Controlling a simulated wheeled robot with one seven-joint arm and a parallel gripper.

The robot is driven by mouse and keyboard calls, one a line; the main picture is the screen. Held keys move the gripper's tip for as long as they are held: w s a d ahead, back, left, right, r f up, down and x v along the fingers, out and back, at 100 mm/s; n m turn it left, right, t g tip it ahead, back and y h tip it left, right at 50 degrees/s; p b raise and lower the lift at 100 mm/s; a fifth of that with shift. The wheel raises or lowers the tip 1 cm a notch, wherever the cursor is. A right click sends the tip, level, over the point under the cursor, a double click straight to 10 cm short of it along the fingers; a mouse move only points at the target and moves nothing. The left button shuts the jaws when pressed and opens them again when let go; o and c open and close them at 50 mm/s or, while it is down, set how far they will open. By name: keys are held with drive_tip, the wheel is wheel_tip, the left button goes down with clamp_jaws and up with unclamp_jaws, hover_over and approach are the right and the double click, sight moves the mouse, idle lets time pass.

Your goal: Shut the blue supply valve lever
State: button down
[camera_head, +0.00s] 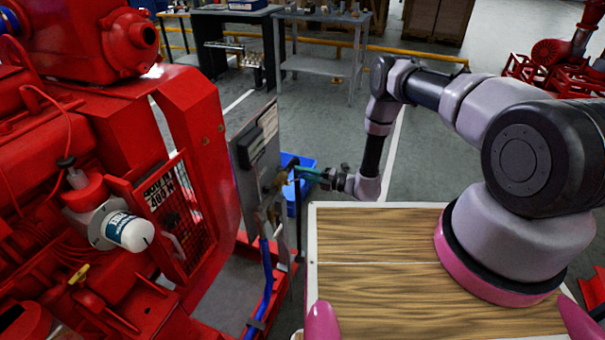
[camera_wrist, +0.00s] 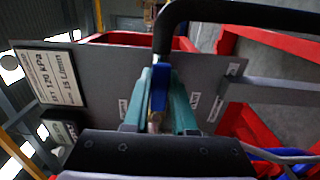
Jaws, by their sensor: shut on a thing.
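The blue supply valve lever (camera_wrist: 160,88) shows in the wrist view, pointing along the picture between the two teal fingers of my gripper (camera_wrist: 161,76). My gripper is shut on the lever, with one finger on each side. The grey panel (camera_wrist: 105,75) lies behind it, with small white labels on both sides of the fingers, too small to read surely. In the head view my gripper (camera_head: 296,173) reaches left to the panel (camera_head: 257,150), seen nearly edge-on. The lever cannot be made out there.
The red diesel engine (camera_head: 60,160) fills the left. A blue hose (camera_head: 266,280) hangs below the panel, and a blue bin (camera_head: 291,205) stands behind my gripper. A black curved bar or hose (camera_wrist: 240,14) crosses the top of the wrist view. Open floor lies behind my arm.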

sight(300, 175)
drive_tip(key=shift+d, duration=0.1)
idle(0.4)
drive_tip(key=shift+r+n, duration=0.75)
drive_tip(key=shift+n, duration=0.35)
drive_tip(key=n, duration=0.1)
drive_tip(key=r+n, duration=0.1)
drive_tip(key=shift+s+r+n, duration=0.25)
drive_tip(key=shift+n, duration=0.15)
drive_tip(key=n, duration=0.1)
drive_tip(key=r+n, duration=0.1)
drive_tip(key=shift+s+a+r+n, duration=0.15)
drive_tip(key=shift+s+a+n, duration=0.15)
drive_tip(key=shift+s, duration=0.1)
drive_tip(key=n, duration=0.1)
drive_tip(key=s+r+n, duration=0.1)
drive_tip(key=shift+a+r+n, duration=0.1)
drive_tip(key=shift+a+n, duration=0.05)
drive_tip(key=shift+n, duration=0.25)
drive_tip(key=s+n, duration=0.1)
drive_tip(key=s+r+n, duration=0.1)
drive_tip(key=n, duration=0.1)
drive_tip(key=shift+a, duration=0.35)
drive_tip(key=shift+s+a+r+n, duration=0.15)
drive_tip(key=shift+s+n, duration=0.35)
drive_tip(key=shift+n, duration=0.55)
drive_tip(key=shift+s+a+r+n, duration=0.15)
drive_tip(key=shift+s+n, duration=0.35)
drive_tip(key=shift+n, duration=0.55)
drive_tip(key=shift+a+f, duration=0.1)
drive_tip(key=shift+f, duration=0.05)
